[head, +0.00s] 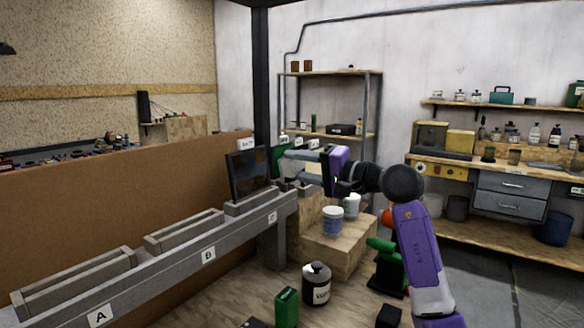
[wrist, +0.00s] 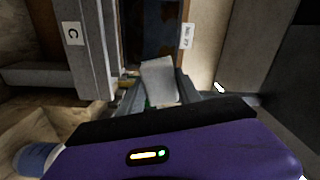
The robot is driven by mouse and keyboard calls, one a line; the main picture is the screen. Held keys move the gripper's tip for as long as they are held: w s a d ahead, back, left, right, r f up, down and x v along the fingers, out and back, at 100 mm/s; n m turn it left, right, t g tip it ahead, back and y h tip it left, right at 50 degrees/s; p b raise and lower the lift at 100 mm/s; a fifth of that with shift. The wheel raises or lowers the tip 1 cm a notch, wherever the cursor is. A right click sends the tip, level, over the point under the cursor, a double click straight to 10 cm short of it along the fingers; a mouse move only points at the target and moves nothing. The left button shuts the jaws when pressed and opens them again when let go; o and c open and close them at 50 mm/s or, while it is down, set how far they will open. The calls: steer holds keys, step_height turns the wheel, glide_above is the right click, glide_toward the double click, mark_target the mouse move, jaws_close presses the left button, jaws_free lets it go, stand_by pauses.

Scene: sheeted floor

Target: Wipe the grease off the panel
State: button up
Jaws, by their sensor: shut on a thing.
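The dark panel (head: 246,174) stands upright in the slot marked C at the far end of the grey rack (head: 180,259). In the wrist view the panel (wrist: 151,32) is dark blue with brownish patches that look like grease. My gripper (head: 290,165) is to the right of the panel. In the wrist view my gripper (wrist: 157,90) is shut on a pale grey pad (wrist: 158,77), which is in front of the panel's lower part. I cannot tell whether the pad touches the panel. The panel's lower edge is hidden.
Slots A and B of the rack are empty. A brown partition (head: 110,205) runs behind the rack.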

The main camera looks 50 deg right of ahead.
steer(key=shift+s, duration=0.15)
steer(key=shift+s+b, duration=0.8)
steer(key=shift+s, duration=0.55)
